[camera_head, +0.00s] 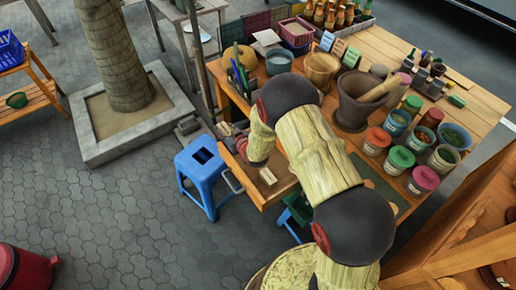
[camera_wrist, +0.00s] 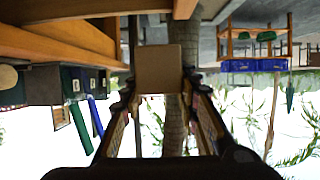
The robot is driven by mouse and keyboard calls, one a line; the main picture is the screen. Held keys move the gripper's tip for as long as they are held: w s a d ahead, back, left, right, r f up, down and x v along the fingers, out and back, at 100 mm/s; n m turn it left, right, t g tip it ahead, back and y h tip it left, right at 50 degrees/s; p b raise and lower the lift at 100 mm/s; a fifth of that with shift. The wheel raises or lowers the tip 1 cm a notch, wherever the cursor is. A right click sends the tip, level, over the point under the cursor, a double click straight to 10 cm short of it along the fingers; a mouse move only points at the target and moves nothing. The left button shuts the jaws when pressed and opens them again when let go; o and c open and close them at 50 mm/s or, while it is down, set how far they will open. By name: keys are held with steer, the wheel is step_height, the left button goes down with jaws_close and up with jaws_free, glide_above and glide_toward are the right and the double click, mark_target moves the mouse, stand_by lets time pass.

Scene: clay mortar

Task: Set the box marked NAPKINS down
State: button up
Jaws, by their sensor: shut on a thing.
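My gripper (camera_wrist: 158,92) is shut on a plain brown box (camera_wrist: 160,70), gripped between the two fingertips in the wrist view. I see no lettering on the face turned to the wrist camera, so I cannot read NAPKINS there. The box appears held in the air, with a tree trunk behind it. In the head view my arm reaches over the near left part of the wooden table (camera_head: 378,45) and largely hides the gripper and box. A small tan block (camera_head: 267,176) lies on a wooden drawer or ledge at the table's front; its marking is unreadable.
A stone mortar (camera_head: 352,100) with a pestle stands on the table, with several lidded jars to its right. A blue stool (camera_head: 201,175) stands on the paving at the table's left. Blue crates (camera_wrist: 252,65) sit on a shelf. The wrist view is upside down.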

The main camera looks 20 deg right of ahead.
steer(key=d+f+b, duration=0.1)
steer(key=d+f, duration=0.1)
steer(key=d, duration=0.1)
steer(key=s+d+f+b, duration=0.1)
steer(key=d+f, duration=0.2)
steer(key=d, duration=0.1)
steer(key=d+f+b, duration=0.1)
steer(key=d+f, duration=0.2)
steer(key=d, duration=0.1)
steer(key=shift+s, duration=0.4)
steer(key=shift+d+f, duration=0.3)
steer(key=shift+f, duration=0.15)
step_height(320, 180, down, 3)
steer(key=shift+d+f+b, duration=0.1)
steer(key=shift+f+b, duration=0.1)
steer(key=shift+b, duration=0.7)
steer(key=shift+s+r, duration=0.1)
steer(key=o, duration=1.1)
steer(key=shift+o, duration=0.2)
